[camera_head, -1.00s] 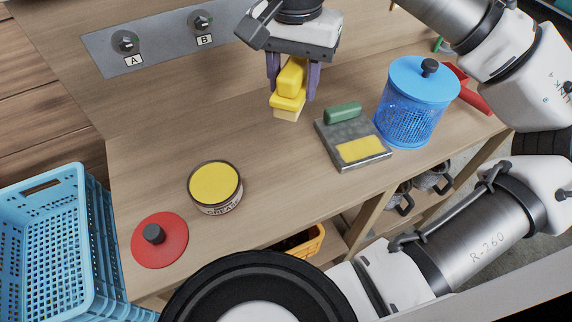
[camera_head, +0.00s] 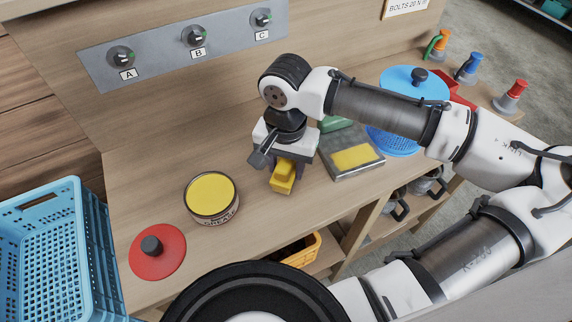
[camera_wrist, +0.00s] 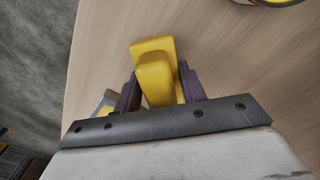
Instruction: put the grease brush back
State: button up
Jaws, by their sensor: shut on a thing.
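My gripper (camera_head: 285,165) is shut on the yellow grease brush (camera_head: 283,178) and holds it over the front part of the bench, right of the grease tin. In the wrist view the brush (camera_wrist: 155,72) sits between the dark fingers (camera_wrist: 160,92). Its bristles are hidden now, and I cannot tell whether it touches the bench. The open grease tin (camera_head: 211,197) is full of yellow grease. Its red lid (camera_head: 158,252) with a black knob lies at the front left. A grey tray (camera_head: 372,167) with a yellow patch stands right of my gripper.
A green block (camera_head: 333,122) shows partly behind my arm. A blue mesh basket with a blue lid (camera_head: 412,82) is partly covered by my arm. A light-blue crate (camera_head: 40,205) stands left of the bench. Bare bench lies behind the tin. Mugs (camera_head: 398,210) hang below the front edge.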

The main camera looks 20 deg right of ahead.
jog(key=shift+f, duration=0.45)
jog(key=shift+f, duration=0.1)
jog(key=o, duration=0.9)
notch_tip(320, 180, up, 12)
jog(key=shift+r+b, duration=0.15)
jog(key=shift+b, duration=0.35)
